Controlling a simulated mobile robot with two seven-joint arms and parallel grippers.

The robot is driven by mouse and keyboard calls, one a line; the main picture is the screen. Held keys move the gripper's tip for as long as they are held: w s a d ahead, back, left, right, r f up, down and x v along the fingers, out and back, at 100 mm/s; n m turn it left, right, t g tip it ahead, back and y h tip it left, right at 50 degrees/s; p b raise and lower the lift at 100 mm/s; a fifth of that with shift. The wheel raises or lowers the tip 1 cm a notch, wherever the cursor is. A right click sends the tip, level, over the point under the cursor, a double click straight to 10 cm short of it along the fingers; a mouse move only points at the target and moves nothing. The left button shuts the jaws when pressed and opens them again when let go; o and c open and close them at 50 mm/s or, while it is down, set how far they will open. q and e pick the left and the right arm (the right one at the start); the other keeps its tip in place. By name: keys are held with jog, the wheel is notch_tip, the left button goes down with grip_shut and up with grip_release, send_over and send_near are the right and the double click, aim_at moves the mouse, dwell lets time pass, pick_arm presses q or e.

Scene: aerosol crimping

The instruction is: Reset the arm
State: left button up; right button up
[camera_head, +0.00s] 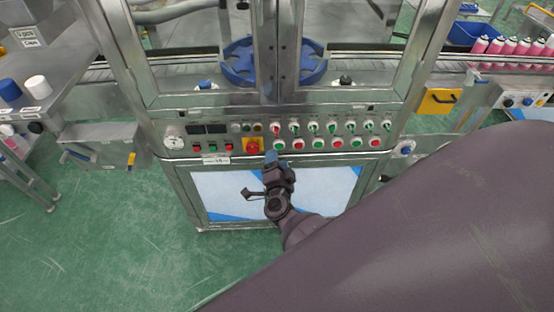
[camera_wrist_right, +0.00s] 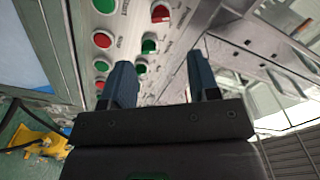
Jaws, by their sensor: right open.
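My right arm reaches in from the lower right of the head view. Its gripper (camera_head: 271,158) is in front of the machine's control panel (camera_head: 222,148), near the lower row of buttons. In the right wrist view, the two blue fingers of the right gripper (camera_wrist_right: 163,82) stand apart with nothing between them. Red and green buttons and switches show beside and beyond the fingers. Whether the fingers touch the panel cannot be told. My left gripper is not in view.
The crimping machine (camera_head: 390,80) has metal frame posts and blue star wheels (camera_head: 240,62) behind its panel. A red emergency button (camera_head: 252,146) sits left of the gripper. Pink cans (camera_head: 508,46) stand at the right. Green floor (camera_head: 130,250) is open at the lower left.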

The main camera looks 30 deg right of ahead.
dwell(0.3)
jog(key=a+r+n+t+y, duration=0.2)
jog(key=a+r+n+y, duration=0.2)
jog(key=a+n+y, duration=0.6)
jog(key=s+d+f+n+g, duration=0.2)
jog(key=s+d+f+n, duration=0.1)
jog(key=s, duration=0.7)
jog(key=s+d+f+n+g, duration=0.2)
jog(key=s+n, duration=0.4)
jog(key=s, duration=0.3)
jog(key=shift+s+d+f+g+h+b, duration=0.3)
jog(key=shift+s+d+f+g, duration=0.1)
jog(key=shift+f+g, duration=0.35)
jog(key=shift+r, duration=0.1)
